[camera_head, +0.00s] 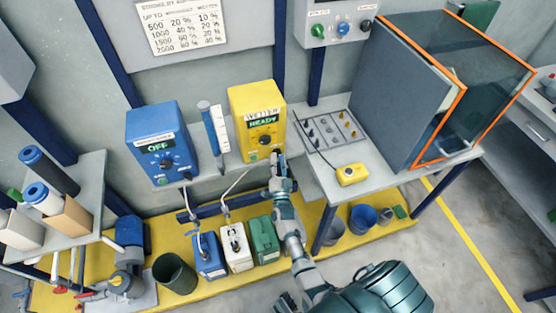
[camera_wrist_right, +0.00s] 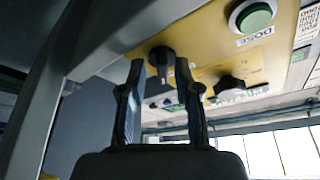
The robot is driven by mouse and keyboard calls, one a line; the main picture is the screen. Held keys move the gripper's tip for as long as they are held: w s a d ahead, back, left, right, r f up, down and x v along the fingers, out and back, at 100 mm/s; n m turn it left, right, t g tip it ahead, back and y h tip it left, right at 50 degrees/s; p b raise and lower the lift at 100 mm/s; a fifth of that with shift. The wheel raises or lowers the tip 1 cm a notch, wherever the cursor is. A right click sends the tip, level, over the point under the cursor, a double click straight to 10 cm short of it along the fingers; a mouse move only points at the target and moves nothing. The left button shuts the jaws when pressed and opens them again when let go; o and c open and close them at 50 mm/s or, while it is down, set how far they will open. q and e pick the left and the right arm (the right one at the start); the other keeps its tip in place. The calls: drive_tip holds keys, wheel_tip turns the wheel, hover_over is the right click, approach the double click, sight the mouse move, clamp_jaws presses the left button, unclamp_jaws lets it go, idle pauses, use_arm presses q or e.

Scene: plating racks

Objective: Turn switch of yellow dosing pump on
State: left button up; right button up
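The yellow dosing pump (camera_head: 242,99) stands at the back, to the right of the blue pump, and its green display reads READY. My right gripper (camera_head: 279,159) is at the lower front of the yellow pump. In the right wrist view its two fingers (camera_wrist_right: 160,68) are apart, with a black knob (camera_wrist_right: 160,56) on the yellow face showing between the tips. A gap shows on both sides of the knob; contact cannot be made out. A second black knob (camera_wrist_right: 228,85) and a green button (camera_wrist_right: 252,15) are further right on that face. My left gripper is not in view.
The blue pump (camera_head: 151,120) reads OFF. A panel of small switches (camera_head: 325,115) and a yellow box with a cable (camera_head: 351,174) lie on the table to the right. Canisters (camera_head: 236,256) and buckets stand below.

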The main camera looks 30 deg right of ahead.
drive_tip(key=shift+r, duration=0.15)
drive_tip(key=v, duration=1.2)
drive_tip(key=shift+w, duration=0.1)
